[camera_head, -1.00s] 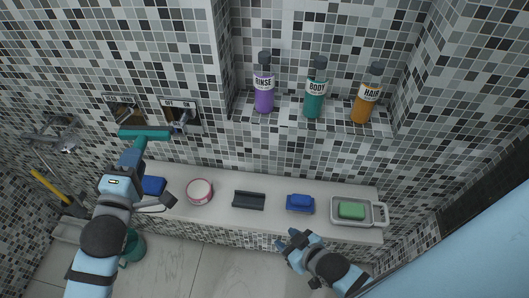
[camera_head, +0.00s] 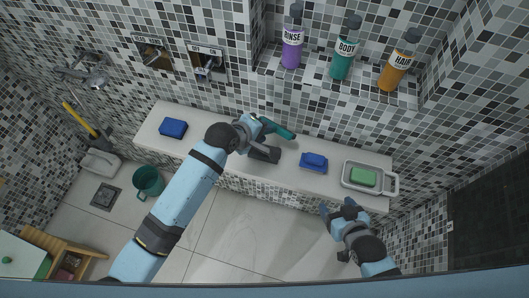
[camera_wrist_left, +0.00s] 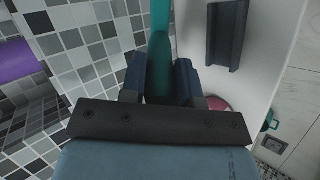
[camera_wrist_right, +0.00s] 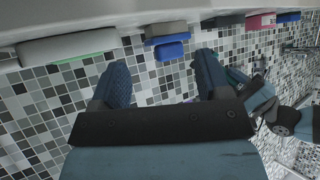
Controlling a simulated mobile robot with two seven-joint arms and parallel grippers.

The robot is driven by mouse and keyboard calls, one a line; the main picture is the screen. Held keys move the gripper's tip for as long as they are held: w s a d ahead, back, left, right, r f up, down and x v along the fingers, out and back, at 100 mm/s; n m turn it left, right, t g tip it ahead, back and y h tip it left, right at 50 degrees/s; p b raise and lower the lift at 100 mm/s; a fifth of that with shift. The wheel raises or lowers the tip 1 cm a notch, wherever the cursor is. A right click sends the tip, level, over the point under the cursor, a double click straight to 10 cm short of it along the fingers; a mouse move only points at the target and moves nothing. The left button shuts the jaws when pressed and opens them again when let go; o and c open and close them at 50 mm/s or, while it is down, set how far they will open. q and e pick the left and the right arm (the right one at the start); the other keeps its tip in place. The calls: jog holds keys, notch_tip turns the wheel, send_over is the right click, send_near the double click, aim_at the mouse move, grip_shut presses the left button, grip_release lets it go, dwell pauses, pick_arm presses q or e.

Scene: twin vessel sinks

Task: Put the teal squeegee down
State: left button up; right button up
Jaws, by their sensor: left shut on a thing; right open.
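The teal squeegee (camera_head: 280,129) is held by my left gripper (camera_head: 259,124), close to the tiled wall over the back of the white ledge (camera_head: 213,123). In the left wrist view its teal handle (camera_wrist_left: 160,45) lies between my shut fingers (camera_wrist_left: 160,82) and runs out of the top of the picture. I cannot tell whether it touches the ledge or wall. A dark grey holder (camera_head: 266,155) lies on the ledge just in front; it also shows in the left wrist view (camera_wrist_left: 227,32), apart from the squeegee. My right gripper (camera_head: 338,208) is open and empty before the ledge.
A blue sponge (camera_head: 173,128) is at the ledge's left. A blue brush (camera_head: 313,161) and a tray (camera_head: 349,184) with green soap (camera_head: 363,177) are at its right. Bottles (camera_head: 341,57) stand on the shelf above.

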pick_arm(q)
notch_tip(320, 180, down, 6)
jog(key=b, duration=0.2)
jog(key=shift+r+b, duration=0.1)
jog(key=shift+b, duration=0.3)
jog(key=shift+f, duration=0.75)
pick_arm(e)
jog(key=shift+s+a+f+n, duration=0.1)
jog(key=shift+f+n, duration=0.2)
jog(key=shift+f, duration=0.6)
